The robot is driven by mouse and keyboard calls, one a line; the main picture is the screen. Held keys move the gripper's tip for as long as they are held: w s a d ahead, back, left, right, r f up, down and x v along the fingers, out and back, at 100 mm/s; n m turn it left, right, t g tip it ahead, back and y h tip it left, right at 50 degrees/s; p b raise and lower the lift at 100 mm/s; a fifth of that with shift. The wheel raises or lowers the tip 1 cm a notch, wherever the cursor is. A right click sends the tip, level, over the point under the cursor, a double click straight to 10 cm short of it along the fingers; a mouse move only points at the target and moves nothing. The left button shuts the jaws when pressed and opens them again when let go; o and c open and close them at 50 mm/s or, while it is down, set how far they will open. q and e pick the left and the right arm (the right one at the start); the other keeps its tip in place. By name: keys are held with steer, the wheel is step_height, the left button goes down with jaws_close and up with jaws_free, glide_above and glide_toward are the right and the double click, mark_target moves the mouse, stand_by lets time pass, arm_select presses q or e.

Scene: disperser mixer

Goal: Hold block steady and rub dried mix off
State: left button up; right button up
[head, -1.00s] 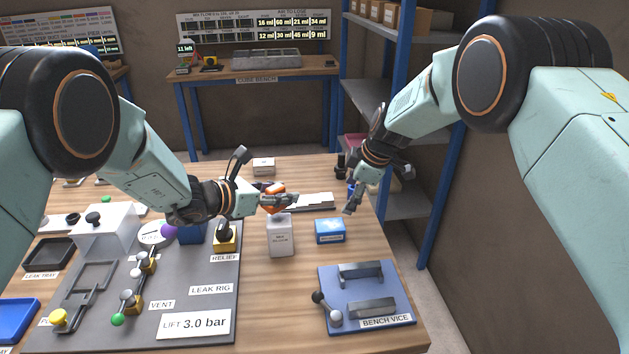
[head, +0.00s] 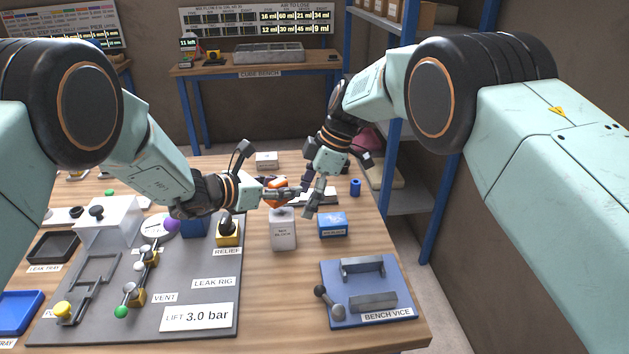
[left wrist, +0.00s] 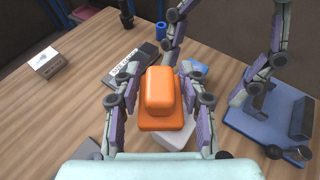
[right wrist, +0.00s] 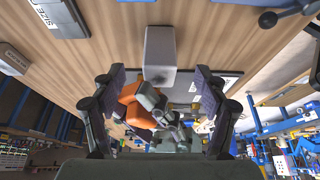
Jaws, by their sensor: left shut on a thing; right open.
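An orange block (head: 277,184) with a wider base is held by my left gripper (head: 284,194) above the table; it also shows in the left wrist view (left wrist: 162,92), between the two fingers. My right gripper (head: 309,201) is open, just right of the block in the head view. In the right wrist view the block (right wrist: 131,103) and the left gripper's fingers appear between and beyond my spread right fingers (right wrist: 160,80). Whether the right fingers touch the block cannot be told. No dried mix can be made out on the visible faces.
A pale labelled box (head: 283,232) stands below the block, with a blue box (head: 332,224) to its right. A bench vice (head: 368,292) is at the front right, the grey leak rig board (head: 200,275) at the left. A small blue cylinder (head: 355,187) stands behind.

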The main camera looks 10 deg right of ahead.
mark_target(283, 229)
steer(key=x, duration=0.6)
steer(key=shift+a+f, duration=0.15)
steer(key=shift+f, duration=0.05)
steer(key=shift+c, duration=0.2)
steer(key=c, duration=1.2)
stand_by(0.5)
